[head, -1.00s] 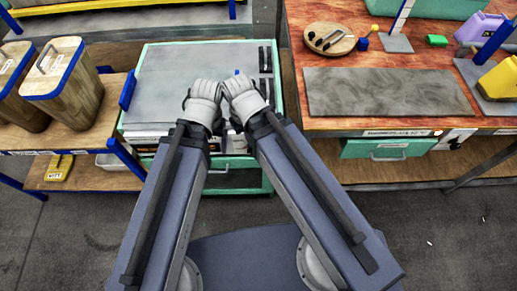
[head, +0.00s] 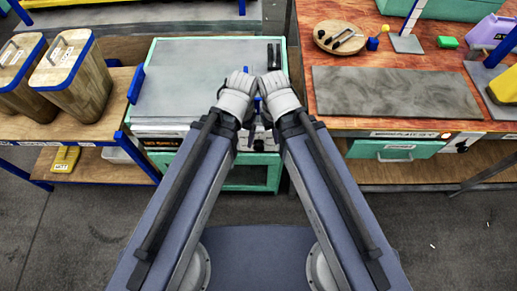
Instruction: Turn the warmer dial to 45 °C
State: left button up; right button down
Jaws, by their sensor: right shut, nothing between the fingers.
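A white panel with a black knob (head: 461,146) sits at the front edge of the right bench, beside a small lit orange lamp (head: 446,135). This may be the warmer dial; its markings are too small to read. A label (head: 404,134) left of the lamp is hardly legible. My left gripper (head: 241,76) and right gripper (head: 270,80) are close together over the right part of the grey-topped teal cabinet (head: 157,90), far left of the knob. The right gripper is shut and empty. The left fingers are too unclear to judge. My grippers partly hide the cabinet's front controls.
A grey slab (head: 395,92) lies on the right bench, with a round wooden board (head: 340,37) behind it. A teal drawer (head: 390,149) hangs below the bench. Two wooden bins (head: 72,77) stand on the left shelf.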

aim_at(257, 147)
jog(key=k, duration=1.2)
